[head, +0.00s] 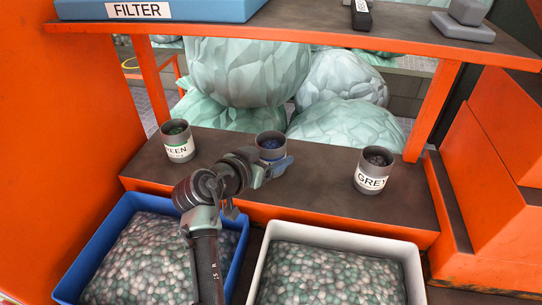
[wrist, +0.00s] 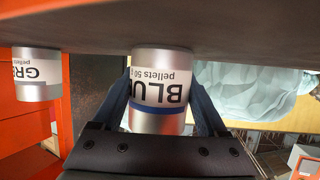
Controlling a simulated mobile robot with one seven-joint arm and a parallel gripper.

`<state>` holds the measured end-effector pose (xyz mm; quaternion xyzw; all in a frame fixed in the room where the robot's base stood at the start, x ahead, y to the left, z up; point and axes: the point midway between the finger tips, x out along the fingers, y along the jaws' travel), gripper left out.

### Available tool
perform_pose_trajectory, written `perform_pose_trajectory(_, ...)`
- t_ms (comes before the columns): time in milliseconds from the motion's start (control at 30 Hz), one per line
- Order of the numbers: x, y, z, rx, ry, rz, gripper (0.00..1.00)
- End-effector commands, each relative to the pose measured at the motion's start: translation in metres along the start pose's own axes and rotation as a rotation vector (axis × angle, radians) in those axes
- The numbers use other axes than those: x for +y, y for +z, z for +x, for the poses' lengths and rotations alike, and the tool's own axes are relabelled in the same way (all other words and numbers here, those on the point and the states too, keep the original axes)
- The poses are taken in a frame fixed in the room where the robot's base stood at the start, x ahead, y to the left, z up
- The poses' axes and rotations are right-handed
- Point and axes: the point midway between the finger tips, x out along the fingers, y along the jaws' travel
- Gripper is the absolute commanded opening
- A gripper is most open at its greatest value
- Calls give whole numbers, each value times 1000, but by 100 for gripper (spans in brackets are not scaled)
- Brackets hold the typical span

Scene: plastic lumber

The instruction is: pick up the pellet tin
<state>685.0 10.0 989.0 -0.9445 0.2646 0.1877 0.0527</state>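Three pellet tins stand on the brown shelf. The GREEN tin (head: 179,142) is on the left, the blue-pellet tin (head: 269,141) in the middle, and the GREY tin (head: 374,170) on the right. My gripper (head: 277,166) is at the middle tin and hides its lower front. In the wrist view the BLUE tin (wrist: 160,92) appears upside down between my two fingers (wrist: 160,100), which lie along its sides. The fingers are apart, with a narrow gap showing on the right; firm contact is not visible.
A blue crate (head: 75,262) and a white crate (head: 340,247), both full of pellets, sit below the shelf. An upper shelf (head: 300,32) holds a FILTER box (head: 190,10). Orange walls close both sides. Large pale sacks (head: 345,123) stand behind.

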Motion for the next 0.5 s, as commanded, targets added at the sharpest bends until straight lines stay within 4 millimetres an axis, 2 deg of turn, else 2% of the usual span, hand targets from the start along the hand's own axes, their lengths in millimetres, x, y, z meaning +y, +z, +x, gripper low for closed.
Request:
perform_pose_trajectory(33, 0, 0, 0, 0, 0, 0, 62)
perform_pose_trajectory(200, 0, 0, 0, -1, 0, 0, 32)
perform_pose_trajectory(300, 0, 0, 0, 0, 0, 0, 18)
perform_pose_trajectory(500, 0, -1, -1, 1, 0, 0, 18)
